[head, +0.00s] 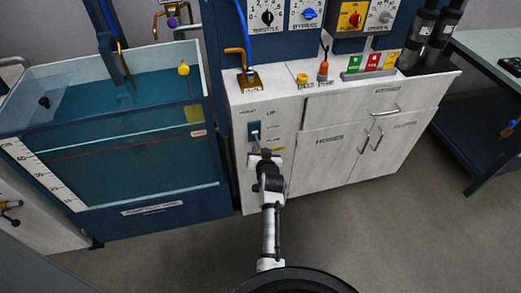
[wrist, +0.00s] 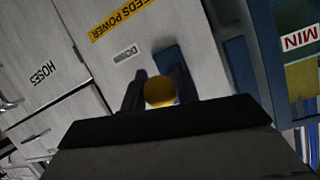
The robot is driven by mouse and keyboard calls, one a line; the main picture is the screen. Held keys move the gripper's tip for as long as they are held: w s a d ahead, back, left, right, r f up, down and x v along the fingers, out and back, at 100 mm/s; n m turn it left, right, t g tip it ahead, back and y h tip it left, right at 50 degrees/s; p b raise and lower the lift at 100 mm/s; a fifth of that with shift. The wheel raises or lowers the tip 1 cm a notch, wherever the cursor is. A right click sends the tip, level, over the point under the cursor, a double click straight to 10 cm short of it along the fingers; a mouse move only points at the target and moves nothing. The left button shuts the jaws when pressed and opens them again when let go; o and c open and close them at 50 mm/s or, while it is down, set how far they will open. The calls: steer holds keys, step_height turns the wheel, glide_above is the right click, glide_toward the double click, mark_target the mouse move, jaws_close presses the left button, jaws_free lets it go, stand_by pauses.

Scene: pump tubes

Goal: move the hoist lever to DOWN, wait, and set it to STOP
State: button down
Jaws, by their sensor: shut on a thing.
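The hoist lever's blue plate (head: 254,130) is on the white cabinet front, beside the labels HOIST, UP and two smaller ones. In the wrist view, the lever's round yellow knob (wrist: 159,91) sits between the two dark fingers of my gripper (wrist: 160,92), which is shut on it. A small label (wrist: 125,52), seemingly DOWN, shows upside down beside the blue plate (wrist: 168,59). In the head view my gripper (head: 257,154) is at the lower end of the plate and hides most of the lever. The lever's exact setting is hard to tell.
A water tank (head: 130,150) with a red line and a yellow ball float (head: 183,69) stands at the left. Cabinet doors (head: 340,150) with metal handles are to the right. A dark bench (head: 490,130) stands far right. The floor in front is clear.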

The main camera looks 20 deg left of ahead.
steer(key=shift+r, duration=0.45)
steer(key=c, duration=1.1)
jaws_free()
steer(key=shift+f, duration=0.1)
steer(key=shift+s+d, duration=0.15)
steer(key=shift+s, duration=0.05)
steer(key=b+v, duration=0.2)
steer(key=v, duration=1.1)
steer(key=shift+s, duration=0.15)
